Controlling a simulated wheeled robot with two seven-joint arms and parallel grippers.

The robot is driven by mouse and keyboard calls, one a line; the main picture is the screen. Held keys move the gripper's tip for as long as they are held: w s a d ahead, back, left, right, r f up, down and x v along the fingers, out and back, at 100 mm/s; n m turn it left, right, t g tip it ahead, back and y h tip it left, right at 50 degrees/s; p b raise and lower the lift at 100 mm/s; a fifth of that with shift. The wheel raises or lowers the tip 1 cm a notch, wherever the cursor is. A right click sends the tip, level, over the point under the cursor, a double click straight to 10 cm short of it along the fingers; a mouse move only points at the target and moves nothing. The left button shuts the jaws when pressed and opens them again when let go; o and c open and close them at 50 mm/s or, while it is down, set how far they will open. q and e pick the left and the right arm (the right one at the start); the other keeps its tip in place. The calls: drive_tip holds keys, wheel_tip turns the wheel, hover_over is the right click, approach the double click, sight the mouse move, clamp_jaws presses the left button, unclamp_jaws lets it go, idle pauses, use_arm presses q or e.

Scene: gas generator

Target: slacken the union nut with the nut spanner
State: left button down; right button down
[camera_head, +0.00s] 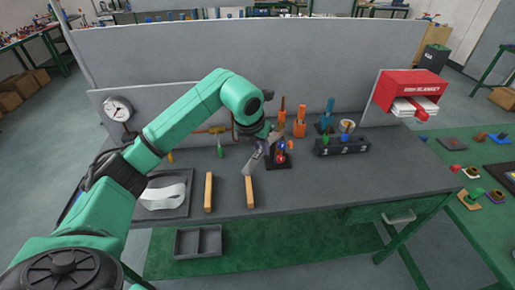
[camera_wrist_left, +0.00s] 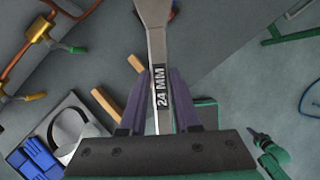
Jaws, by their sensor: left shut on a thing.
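My left gripper (camera_wrist_left: 160,100) is shut on the flat steel nut spanner (camera_wrist_left: 157,50), whose handle is labelled 24 MM. The spanner's far end runs out of the top of the left wrist view. In the head view the spanner (camera_head: 252,161) hangs below my left wrist, above the table. I cannot pick out the union nut for certain.
Two wooden bars (camera_head: 208,192) lie on the grey table. A tray with a white piece (camera_head: 162,194) is at the left, and a gauge (camera_head: 117,108) stands behind it. A dark numbered block (camera_head: 342,146) and a red blanket box (camera_head: 407,88) are at the right. The table's front right is clear.

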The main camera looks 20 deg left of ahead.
use_arm(q)
drive_tip(key=shift+w, duration=0.2)
drive_tip(key=shift+w+d+p, duration=0.1)
drive_tip(key=shift+w+p, duration=0.25)
drive_tip(key=shift+w, duration=1.1)
drive_tip(key=w+d+n+y+p, duration=0.1)
drive_tip(key=w+d+n+y, duration=0.1)
drive_tip(key=d+n, duration=0.5)
drive_tip(key=shift+g+y, duration=0.3)
drive_tip(key=shift+g, duration=0.1)
idle(0.9)
drive_tip(key=shift+d, duration=0.1)
